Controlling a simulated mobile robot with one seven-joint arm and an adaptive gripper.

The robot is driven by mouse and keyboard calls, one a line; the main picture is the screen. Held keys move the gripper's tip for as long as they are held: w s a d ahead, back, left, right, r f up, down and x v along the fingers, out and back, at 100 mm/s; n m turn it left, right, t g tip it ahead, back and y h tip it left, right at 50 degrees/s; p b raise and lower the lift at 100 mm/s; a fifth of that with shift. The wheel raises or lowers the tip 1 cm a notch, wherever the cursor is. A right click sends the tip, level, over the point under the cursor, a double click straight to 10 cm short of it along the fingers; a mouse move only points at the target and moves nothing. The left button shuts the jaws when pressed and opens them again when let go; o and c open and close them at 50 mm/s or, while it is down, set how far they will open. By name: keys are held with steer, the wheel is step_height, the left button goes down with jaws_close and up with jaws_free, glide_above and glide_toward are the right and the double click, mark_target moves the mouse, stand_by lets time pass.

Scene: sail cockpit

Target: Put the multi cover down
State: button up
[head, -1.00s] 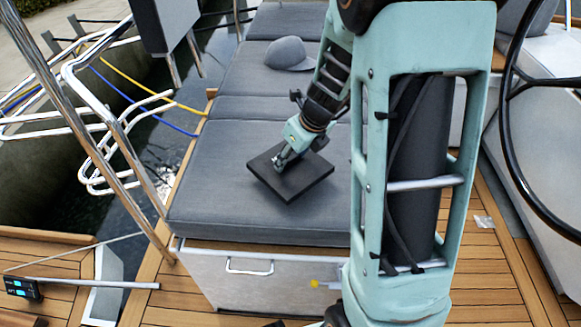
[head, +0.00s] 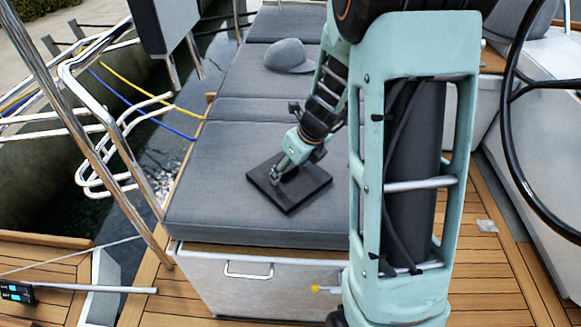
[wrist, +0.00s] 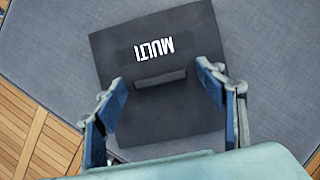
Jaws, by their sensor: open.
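The multi cover is a dark, flat, square panel (head: 300,192) lying on the grey seat cushion (head: 215,190) in the head view. In the wrist view the cover (wrist: 150,105) shows white "MULTI" lettering and a small raised ridge handle in its middle. My gripper (head: 279,177) is just above the cover. In the wrist view the gripper (wrist: 160,83) is open, with one finger on each side of the ridge and apart from it. The cover appears to lie flat on the cushion.
A grey cap (head: 289,56) lies farther back on the cushions. Steel railings (head: 110,150) stand at the left, with water beyond. A black steering wheel (head: 508,130) is at the right. The cushion around the cover is clear.

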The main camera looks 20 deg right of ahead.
steer(key=shift+r, duration=0.15)
steer(key=shift+r+p, duration=0.3)
steer(key=p+v, duration=0.4)
steer(key=v, duration=0.7)
steer(key=shift+s+r, duration=0.15)
steer(key=shift+s, duration=0.05)
